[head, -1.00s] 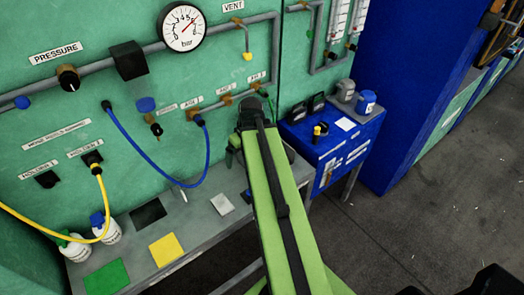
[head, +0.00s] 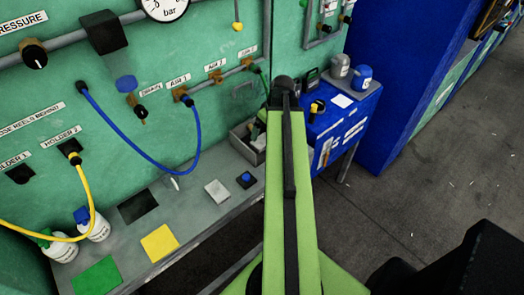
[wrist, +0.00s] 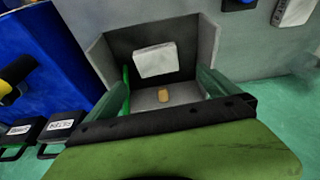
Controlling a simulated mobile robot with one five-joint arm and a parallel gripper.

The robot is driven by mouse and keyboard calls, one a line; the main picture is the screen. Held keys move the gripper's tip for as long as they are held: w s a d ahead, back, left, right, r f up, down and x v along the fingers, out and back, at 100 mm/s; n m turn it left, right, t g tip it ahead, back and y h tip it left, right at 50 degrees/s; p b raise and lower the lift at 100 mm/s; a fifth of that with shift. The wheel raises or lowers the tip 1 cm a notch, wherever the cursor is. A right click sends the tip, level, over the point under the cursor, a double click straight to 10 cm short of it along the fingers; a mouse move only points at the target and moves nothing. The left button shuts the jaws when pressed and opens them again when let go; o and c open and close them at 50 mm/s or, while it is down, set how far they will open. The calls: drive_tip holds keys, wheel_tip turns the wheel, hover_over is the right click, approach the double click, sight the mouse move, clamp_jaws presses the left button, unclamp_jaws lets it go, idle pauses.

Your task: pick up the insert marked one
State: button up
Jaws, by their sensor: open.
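My gripper (wrist: 164,84) is open, its two green fingers apart over a grey open-topped bin (wrist: 205,45) in the wrist view. Inside the bin are a pale rectangular block (wrist: 155,61) and a small tan piece (wrist: 164,96), both between the fingers in the picture, with nothing gripped. A thin green item (wrist: 126,78) stands at the bin's left side. No marking is readable on any of them, so I cannot tell which is the insert marked one. In the head view my arm hides the gripper and part of the bin (head: 240,148).
The bench holds a pale tile (head: 217,191), a blue button (head: 246,179), a yellow pad (head: 160,243) and a green pad (head: 97,277). A blue cabinet (head: 338,125) stands right of the bin. A blue hose (head: 150,165) loops from the green panel (head: 60,100).

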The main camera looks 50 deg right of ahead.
drive_tip(key=b, duration=0.3)
hover_over(263, 141)
drive_tip(key=s, duration=0.1)
drive_tip(key=f, duration=0.4)
drive_tip(key=shift+a+f, duration=0.15)
drive_tip(key=shift+a, duration=0.1)
drive_tip(key=b+x, duration=0.4)
drive_tip(key=x, duration=0.1)
drive_tip(key=shift+s+d+f+b, duration=0.15)
drive_tip(key=shift+s+d+b, duration=0.05)
drive_tip(key=shift+b, duration=0.15)
drive_tip(key=shift+c, duration=0.3)
drive_tip(key=c, duration=1.7)
